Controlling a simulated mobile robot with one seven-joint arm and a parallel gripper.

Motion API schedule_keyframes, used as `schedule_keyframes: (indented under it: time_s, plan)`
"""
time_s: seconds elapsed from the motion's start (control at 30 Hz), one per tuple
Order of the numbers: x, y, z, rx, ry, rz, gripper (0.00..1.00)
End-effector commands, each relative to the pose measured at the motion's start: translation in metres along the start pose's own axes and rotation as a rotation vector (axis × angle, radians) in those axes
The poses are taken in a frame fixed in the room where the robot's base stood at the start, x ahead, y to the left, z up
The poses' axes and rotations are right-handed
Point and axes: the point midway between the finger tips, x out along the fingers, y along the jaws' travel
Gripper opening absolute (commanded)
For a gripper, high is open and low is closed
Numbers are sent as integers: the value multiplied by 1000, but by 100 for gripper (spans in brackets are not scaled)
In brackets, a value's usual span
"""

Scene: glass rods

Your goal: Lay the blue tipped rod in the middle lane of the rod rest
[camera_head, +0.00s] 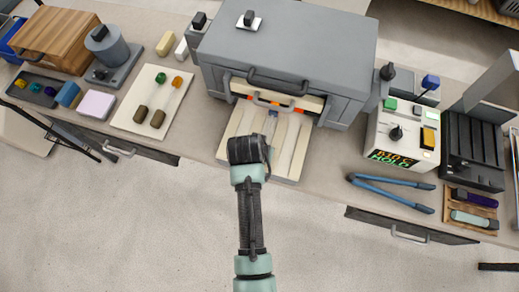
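A pale board with long lengthwise lanes, which looks like the rod rest (230,131), lies in front of the grey furnace. A small blue piece (271,115) shows above its middle, just beyond my gripper; it may be the rod's blue tip, but it is too small to be sure. My gripper (262,150) is over the board's front half, seen from behind. My wrist hides the fingers and whatever is between them. I cannot tell whether the blue piece touches the board or is held.
The grey furnace (290,50) stands behind, its slot glowing orange. A cream board (125,113) with green- and amber-tipped rods is at left. At right are a controller box (400,135), blue-handled tongs (395,189) and a black rack (473,148). Clear counter lies between the boards.

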Motion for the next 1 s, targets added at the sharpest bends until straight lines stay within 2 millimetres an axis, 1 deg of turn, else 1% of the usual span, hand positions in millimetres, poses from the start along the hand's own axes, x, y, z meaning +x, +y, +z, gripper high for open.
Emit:
schedule_keyframes:
  time_s: [0.63, 0.67, 0.7, 0.83, 0.87, 1.0]
  plan:
    - [5, 0, 2, 0, 1, 0, 0]
    - [4, 0, 2, 0, 1, 0, 36]
    - [4, 0, 2, 0, 1, 0, 43]
    - [4, 0, 2, 0, 1, 0, 66]
    - [4, 0, 2, 0, 1, 0, 69]
    - [4, 0, 2, 0, 0, 0, 69]
